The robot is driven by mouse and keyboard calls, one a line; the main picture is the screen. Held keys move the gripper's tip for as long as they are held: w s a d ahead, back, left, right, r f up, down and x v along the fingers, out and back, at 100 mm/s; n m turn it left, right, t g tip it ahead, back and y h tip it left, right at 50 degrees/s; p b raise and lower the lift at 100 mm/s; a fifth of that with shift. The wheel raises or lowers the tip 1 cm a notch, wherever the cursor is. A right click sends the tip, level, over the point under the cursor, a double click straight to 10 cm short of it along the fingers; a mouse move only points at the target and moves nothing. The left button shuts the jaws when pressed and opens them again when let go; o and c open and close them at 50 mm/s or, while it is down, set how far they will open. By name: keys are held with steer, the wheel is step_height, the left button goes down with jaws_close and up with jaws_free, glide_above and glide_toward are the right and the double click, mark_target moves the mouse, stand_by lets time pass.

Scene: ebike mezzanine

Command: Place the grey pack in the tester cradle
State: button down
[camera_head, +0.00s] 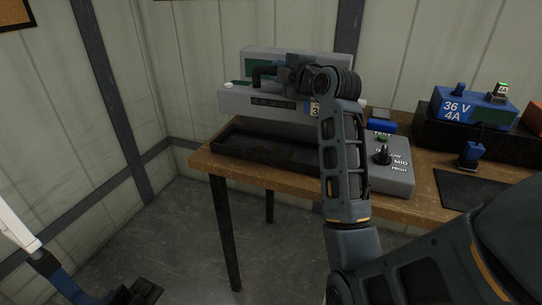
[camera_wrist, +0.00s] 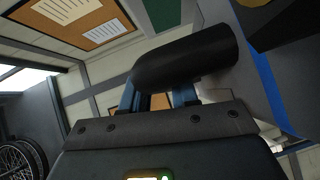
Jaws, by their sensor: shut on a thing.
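The grey pack (camera_head: 262,104) is a long light-grey block with a dark strip and a partly hidden number label on its front. It hangs roughly level above a long black open tray, which looks like the tester cradle (camera_head: 222,147). A gap shows between them. My gripper (camera_head: 285,76) is shut on the pack's black handle (camera_head: 262,72). In the wrist view the handle (camera_wrist: 185,60) crosses my blue fingers (camera_wrist: 157,98), with a grey side and blue stripe of the pack at right.
The grey tester box (camera_head: 398,178) with a dial stands right of the tray. A blue charger (camera_head: 470,107) marked 36 V 4A sits on a black stand farther right. A dark mat (camera_head: 470,190) lies in front. The wooden bench's left end (camera_head: 207,160) is near the wall.

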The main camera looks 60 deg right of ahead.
mark_target(293, 123)
steer(key=shift+w+d+f+b, duration=0.15)
steer(key=shift+w+f+b, duration=0.1)
steer(key=shift+f+b, duration=0.2)
steer(key=shift+w+d+f+b, duration=0.15)
steer(key=shift+w+f+b, duration=0.05)
steer(key=shift+f+b, duration=0.25)
steer(key=shift+f, duration=4.9)
steer(key=c, duration=1.2)
jaws_free()
steer(key=shift+f, duration=0.45)
steer(key=shift+c, duration=0.2)
steer(key=o, duration=0.4)
steer(key=shift+s, duration=0.1)
steer(key=b+v, duration=0.1)
steer(key=v, duration=1.1)
